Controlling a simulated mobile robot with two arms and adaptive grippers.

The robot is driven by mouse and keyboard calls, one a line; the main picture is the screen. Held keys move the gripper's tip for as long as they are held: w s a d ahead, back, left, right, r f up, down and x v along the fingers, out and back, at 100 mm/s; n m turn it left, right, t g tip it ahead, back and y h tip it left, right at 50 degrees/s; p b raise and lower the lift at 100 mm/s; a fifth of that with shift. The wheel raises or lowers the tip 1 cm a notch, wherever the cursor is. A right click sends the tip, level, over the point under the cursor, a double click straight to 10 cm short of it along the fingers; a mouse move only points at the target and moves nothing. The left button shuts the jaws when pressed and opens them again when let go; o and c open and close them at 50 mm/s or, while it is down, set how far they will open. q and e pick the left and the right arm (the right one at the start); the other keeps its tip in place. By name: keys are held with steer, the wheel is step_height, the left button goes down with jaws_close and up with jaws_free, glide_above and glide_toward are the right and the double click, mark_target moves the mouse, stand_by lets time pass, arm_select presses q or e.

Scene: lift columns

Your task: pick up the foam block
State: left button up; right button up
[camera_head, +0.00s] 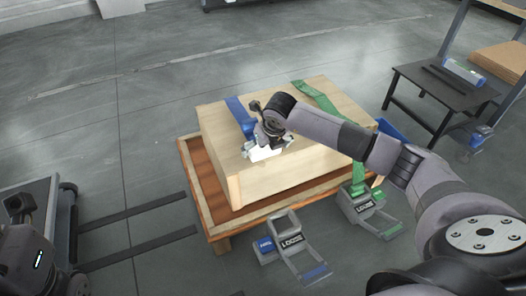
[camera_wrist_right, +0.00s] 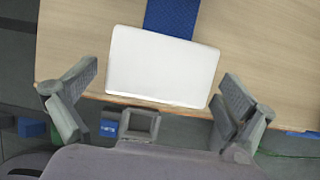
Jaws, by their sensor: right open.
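In the right wrist view the foam block (camera_wrist_right: 162,66) is a white rectangle partly over the blue strap. My right gripper (camera_head: 267,146) is just above the block in the head view and hides part of it. In the right wrist view my right gripper (camera_wrist_right: 158,92) is open, with one finger on each side of the block's near end. Contact cannot be told. My left gripper is not clearly visible.
The crate stands on a reddish wooden pallet (camera_head: 199,187). A blue strap (camera_head: 238,113) and a green strap (camera_head: 317,97) cross it. Ratchets marked LOOSE (camera_head: 291,240) hang at the front. A dark table (camera_head: 436,92) stands right; fork tines (camera_head: 137,210) lie left.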

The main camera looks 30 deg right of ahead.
steer(key=shift+c, duration=0.5)
steer(key=c, duration=0.6)
steer(key=shift+r, duration=0.15)
